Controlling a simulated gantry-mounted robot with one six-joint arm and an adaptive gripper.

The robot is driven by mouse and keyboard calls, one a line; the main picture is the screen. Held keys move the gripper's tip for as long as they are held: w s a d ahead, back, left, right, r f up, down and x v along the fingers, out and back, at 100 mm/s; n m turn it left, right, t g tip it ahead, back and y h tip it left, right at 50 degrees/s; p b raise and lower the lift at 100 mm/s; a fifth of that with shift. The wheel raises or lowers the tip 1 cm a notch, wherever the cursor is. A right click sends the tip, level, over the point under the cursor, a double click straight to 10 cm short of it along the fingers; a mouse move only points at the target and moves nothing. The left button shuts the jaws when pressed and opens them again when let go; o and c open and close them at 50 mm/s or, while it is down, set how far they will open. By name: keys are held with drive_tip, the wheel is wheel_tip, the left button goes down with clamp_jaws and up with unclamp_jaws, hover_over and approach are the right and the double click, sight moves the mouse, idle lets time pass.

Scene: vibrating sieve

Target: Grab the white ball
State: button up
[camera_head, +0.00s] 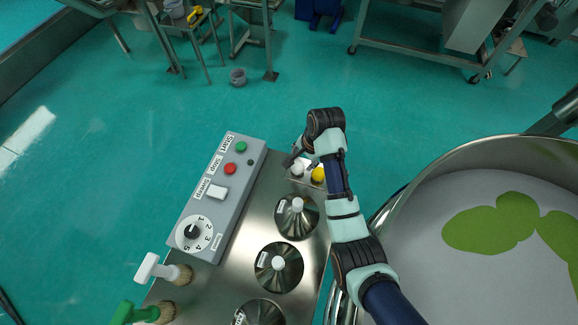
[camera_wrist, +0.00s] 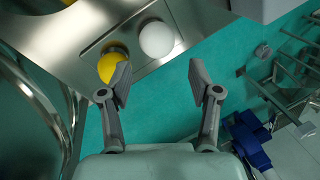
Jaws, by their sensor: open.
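The white ball (camera_wrist: 156,39) sits at the far end of the metal panel, close to its edge, with the yellow ball (camera_wrist: 107,66) beside it. In the head view the white ball (camera_head: 298,169) is left of the yellow ball (camera_head: 318,174), partly hidden by my arm. My gripper (camera_wrist: 160,76) is open and empty. In the wrist view the white ball appears beyond the fingertips, between their lines. The left finger overlaps part of the yellow ball; I cannot tell whether they touch. In the head view my gripper (camera_head: 296,157) is small and beside the balls.
A grey control box (camera_head: 216,195) with buttons and a dial lies along the panel's left. Several round metal lids (camera_head: 278,268) with white knobs stand on the panel (camera_head: 240,262). A large round sieve (camera_head: 430,168) stands at right. Two brushes are at lower left.

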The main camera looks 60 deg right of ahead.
sight(299, 166)
drive_tip(key=x, duration=0.4)
drive_tip(key=b+x, duration=0.1)
drive_tip(key=x, duration=0.1)
drive_tip(key=shift+s+a+f, duration=0.1)
drive_tip(key=shift+a+f, duration=0.2)
drive_tip(key=shift+a, duration=0.05)
drive_tip(key=shift+d+f, duration=0.1)
drive_tip(key=shift+f, duration=0.2)
drive_tip(key=c, duration=0.9)
